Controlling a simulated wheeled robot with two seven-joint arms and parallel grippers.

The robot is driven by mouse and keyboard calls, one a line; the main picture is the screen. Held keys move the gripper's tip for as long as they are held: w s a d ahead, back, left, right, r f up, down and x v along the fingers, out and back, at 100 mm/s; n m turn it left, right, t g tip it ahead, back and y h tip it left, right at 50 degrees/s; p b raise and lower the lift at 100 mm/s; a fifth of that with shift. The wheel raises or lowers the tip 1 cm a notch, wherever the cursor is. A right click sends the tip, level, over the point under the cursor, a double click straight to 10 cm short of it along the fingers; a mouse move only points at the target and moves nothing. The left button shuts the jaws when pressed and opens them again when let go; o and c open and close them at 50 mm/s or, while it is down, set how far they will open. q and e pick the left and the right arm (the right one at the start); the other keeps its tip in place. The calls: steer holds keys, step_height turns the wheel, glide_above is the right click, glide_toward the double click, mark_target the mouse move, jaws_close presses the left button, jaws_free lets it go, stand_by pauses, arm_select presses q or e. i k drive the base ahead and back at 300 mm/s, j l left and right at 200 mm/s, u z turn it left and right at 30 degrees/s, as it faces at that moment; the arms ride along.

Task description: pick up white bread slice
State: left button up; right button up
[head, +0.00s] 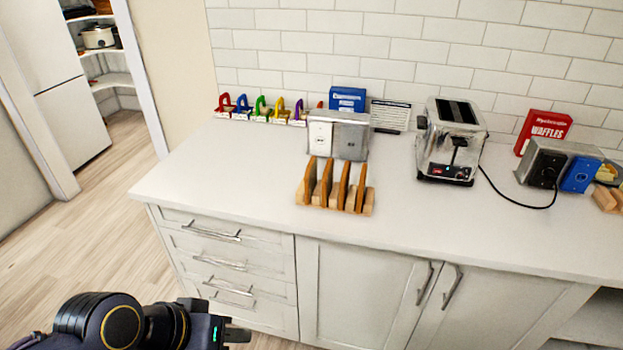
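A wooden rack (367,209) stands near the front of the white counter. Several upright brown-edged slices (327,183) stand in it side by side. They look like bread, but I cannot tell which one is white bread, as mostly their brown edges show. My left gripper (238,334) is low at the bottom left, in front of the drawers, below counter height and well apart from the rack. It is seen from the side, so its opening is unclear. My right gripper is out of view.
A chrome toaster (452,140) with a black cord stands right of the rack. A metal outlet box (351,138) stands just behind the rack. A red waffles box (543,131) and a blue box (347,98) stand near the wall. The counter (225,185) left of the rack is clear.

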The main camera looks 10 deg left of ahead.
mark_target(310, 177)
steer(key=i+l, duration=0.3)
steer(key=l, duration=0.2)
steer(key=i+l, duration=0.35)
steer(key=l+u, duration=0.15)
steer(key=u, duration=0.3)
steer(key=i+l+u, duration=0.1)
steer(key=u, duration=0.3)
steer(key=l+u, duration=0.2)
steer(key=u, duration=0.25)
steer(key=l+u, duration=0.15)
steer(key=u, duration=0.25)
steer(key=i+j+u, duration=0.1)
steer(key=u, duration=0.45)
steer(key=i+j, duration=0.2)
steer(key=i, duration=0.15)
